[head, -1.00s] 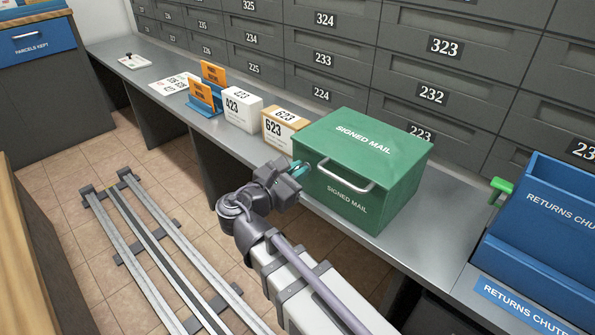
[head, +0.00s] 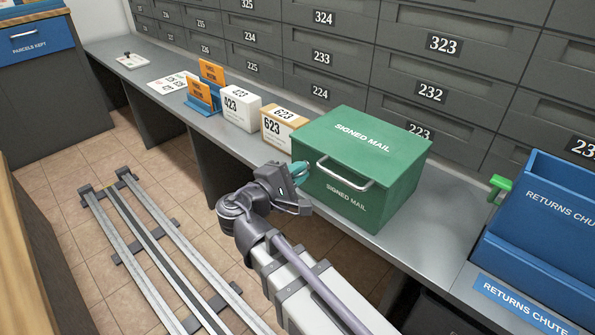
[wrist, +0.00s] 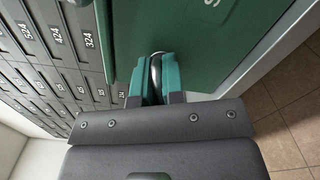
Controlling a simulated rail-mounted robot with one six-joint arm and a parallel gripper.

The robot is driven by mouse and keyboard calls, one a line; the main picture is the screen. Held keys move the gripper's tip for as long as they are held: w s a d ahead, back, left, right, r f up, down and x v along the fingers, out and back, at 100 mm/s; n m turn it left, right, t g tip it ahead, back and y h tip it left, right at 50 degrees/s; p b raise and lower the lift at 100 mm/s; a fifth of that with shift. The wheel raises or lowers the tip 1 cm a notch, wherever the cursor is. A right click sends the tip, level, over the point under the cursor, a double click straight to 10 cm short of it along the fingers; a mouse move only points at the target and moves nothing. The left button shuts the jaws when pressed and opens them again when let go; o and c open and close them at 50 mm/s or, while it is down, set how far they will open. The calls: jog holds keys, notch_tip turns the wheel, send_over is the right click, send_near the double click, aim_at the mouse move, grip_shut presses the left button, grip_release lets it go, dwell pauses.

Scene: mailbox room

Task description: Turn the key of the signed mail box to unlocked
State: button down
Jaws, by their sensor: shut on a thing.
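The green signed mail box (head: 385,158) stands on the grey counter with its lid closed and a silver handle (head: 345,177) on its front. It also fills the upper part of the wrist view (wrist: 175,30). My gripper (head: 301,173) is at the left part of the box's front face. In the wrist view its teal fingers (wrist: 153,78) are shut on a rounded metallic key (wrist: 156,66) at the box's front. The fingers hide most of the key, so I cannot tell which position its lock shows.
Parcels marked 623 (head: 283,129) and 423 (head: 240,108) stand left of the box on the counter (head: 440,208). A blue returns chute (head: 545,225) is at the right. Grey numbered lockers (head: 400,60) rise behind. Rails run along the floor at left.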

jog(key=shift+f+m, duration=0.1)
jog(key=shift+m, duration=2.2)
jog(key=c, duration=1.2)
grip_release()
jog(key=shift+c, duration=0.2)
jog(key=v, duration=1.1)
jog(key=shift+w, duration=0.1)
